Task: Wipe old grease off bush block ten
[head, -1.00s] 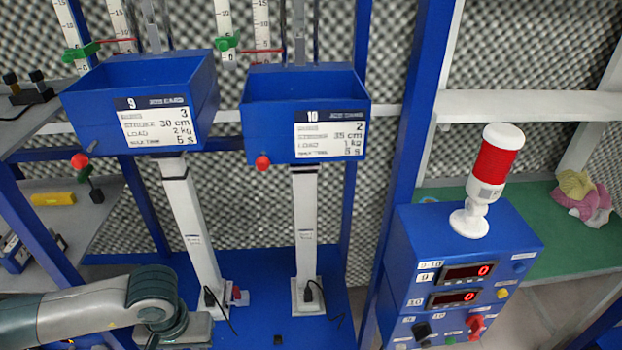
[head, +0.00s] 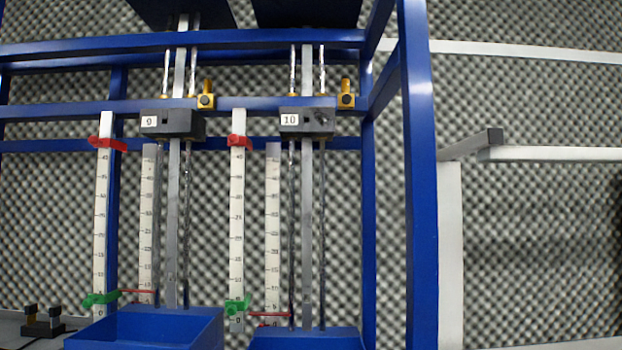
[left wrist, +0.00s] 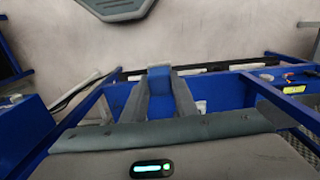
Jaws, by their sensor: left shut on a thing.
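Bush block ten (head: 305,123) is a dark block labelled 10 in the head view. Two thin rods pass by it and a grey upright runs behind it. I cannot make out grease on it at this size. My left gripper (left wrist: 160,76) shows only in the left wrist view, shut on a blue thing (left wrist: 159,88) between its two grey fingers. I cannot tell what this thing is made of. The gripper is out of the head view, so its distance to the block does not show. My right gripper is in neither view.
A similar block labelled 9 (head: 165,124) stands left of block ten. Blue crossbars and a blue post (head: 418,180) frame the rig. White scales (head: 237,220) and yellow-knobbed fittings (head: 346,94) stand close by. Blue bins (head: 160,330) are below. Grey foam covers the wall.

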